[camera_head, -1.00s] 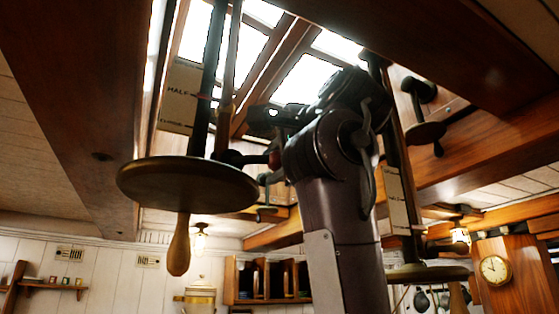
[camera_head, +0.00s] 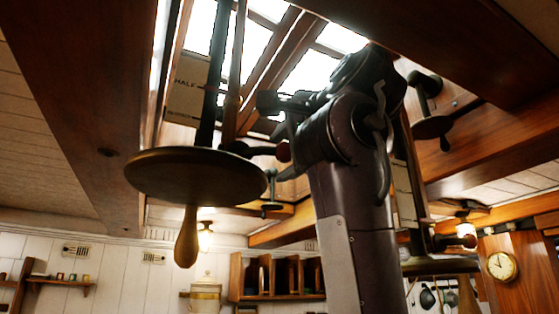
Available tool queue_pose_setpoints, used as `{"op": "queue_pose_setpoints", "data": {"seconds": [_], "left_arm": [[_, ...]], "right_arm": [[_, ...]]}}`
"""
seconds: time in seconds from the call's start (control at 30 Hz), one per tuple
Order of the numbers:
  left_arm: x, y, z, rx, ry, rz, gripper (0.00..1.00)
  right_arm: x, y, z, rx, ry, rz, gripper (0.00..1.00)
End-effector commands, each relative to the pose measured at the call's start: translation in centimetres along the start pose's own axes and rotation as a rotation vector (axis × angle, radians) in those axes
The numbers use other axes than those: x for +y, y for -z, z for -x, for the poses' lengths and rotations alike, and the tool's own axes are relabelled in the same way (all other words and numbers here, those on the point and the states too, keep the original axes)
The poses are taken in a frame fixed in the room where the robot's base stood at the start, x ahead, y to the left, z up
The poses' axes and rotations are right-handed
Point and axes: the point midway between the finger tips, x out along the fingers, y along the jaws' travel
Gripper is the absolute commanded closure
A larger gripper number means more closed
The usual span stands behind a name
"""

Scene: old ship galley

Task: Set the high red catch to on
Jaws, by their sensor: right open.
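A short dark lever with a dull red knob (camera_head: 283,151) sticks out to the right from the post above the round wooden disc (camera_head: 196,178); I take it for the high red catch. Its on or off marking cannot be read. My right arm rises from the bottom middle, and my right gripper (camera_head: 264,103) points left, just above the knob and near the post. It is open and holds nothing that I can see. Its fingers are dark, and whether they touch the catch cannot be told. My left gripper is not in view.
A wooden handle (camera_head: 187,238) hangs under the disc. A pale plate (camera_head: 190,98) reading "HALF" is behind the post. A second post with a disc (camera_head: 440,266) stands right, partly behind my arm. Beams (camera_head: 80,110) and a bright skylight (camera_head: 315,72) are overhead.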

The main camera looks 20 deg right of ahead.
Motion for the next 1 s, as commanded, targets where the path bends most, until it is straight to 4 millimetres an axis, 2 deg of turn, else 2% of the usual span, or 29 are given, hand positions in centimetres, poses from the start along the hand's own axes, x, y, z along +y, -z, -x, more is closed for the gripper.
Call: {"op": "queue_pose_setpoints", "data": {"seconds": [0.03,0.2,0.37,1.0], "left_arm": [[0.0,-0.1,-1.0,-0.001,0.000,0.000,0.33],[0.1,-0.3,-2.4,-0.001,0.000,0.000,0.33],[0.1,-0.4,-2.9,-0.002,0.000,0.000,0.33],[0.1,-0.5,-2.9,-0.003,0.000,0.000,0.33]], "right_arm": [[0.5,0.0,1.0,0.003,0.003,0.001,0.46],[0.5,-0.2,3.8,0.001,0.000,0.000,0.46],[0.3,-0.2,5.4,0.000,-0.002,0.000,0.46],[0.2,-0.2,5.7,-0.001,-0.004,0.000,0.46]]}}
